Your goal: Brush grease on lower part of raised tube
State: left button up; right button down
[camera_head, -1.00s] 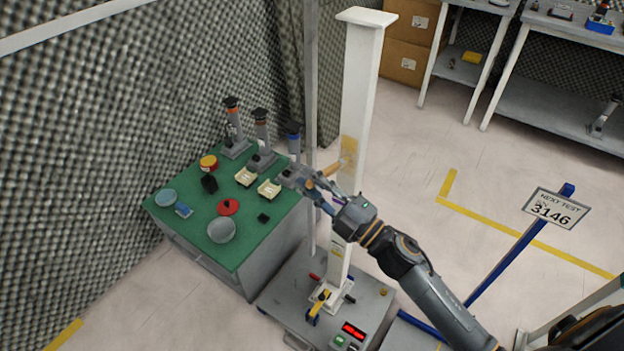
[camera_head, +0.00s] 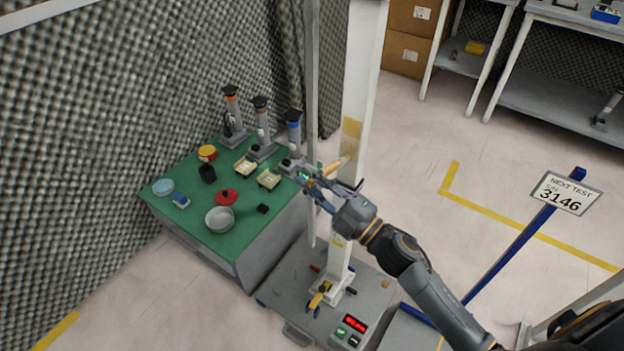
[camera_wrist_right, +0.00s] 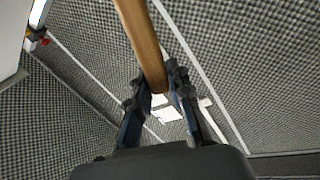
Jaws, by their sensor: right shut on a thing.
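The raised tube (camera_head: 364,70) is a tall white square column, upright on a grey base, with its top out of view. A tan grease patch (camera_head: 352,130) shows on its side. My right gripper (camera_head: 314,181) is shut on a brush (camera_head: 336,166) with a wooden handle. The brush tip is at the tube around the patch's lower edge; I cannot tell whether it touches. In the right wrist view, the wooden handle (camera_wrist_right: 142,45) runs up from between the fingers of the gripper (camera_wrist_right: 157,92). The bristles are not clear there. My left gripper is not in view.
A green-topped table (camera_head: 180,218) left of the tube carries several stands, a grey bowl (camera_head: 219,219) and small items. The grey base (camera_head: 285,270) has clamps and a red display (camera_head: 354,322). A sign (camera_head: 567,193) stands right. Open floor lies behind.

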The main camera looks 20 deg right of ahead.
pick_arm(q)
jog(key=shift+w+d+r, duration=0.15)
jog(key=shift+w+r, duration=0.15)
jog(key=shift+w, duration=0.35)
pick_arm(e)
jog(key=shift+d+f, duration=0.1)
jog(key=shift+f, duration=0.2)
jog(key=shift+s+a, duration=0.2)
jog(key=shift+a, duration=0.1)
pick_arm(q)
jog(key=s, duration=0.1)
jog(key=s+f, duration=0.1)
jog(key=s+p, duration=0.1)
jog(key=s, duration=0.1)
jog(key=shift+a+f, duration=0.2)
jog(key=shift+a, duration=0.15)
pick_arm(e)
jog(key=s+a, duration=0.1)
jog(key=a, duration=0.1)
jog(key=s+a, duration=0.2)
jog(key=shift+s+a, duration=0.1)
jog(key=shift+s, duration=0.05)
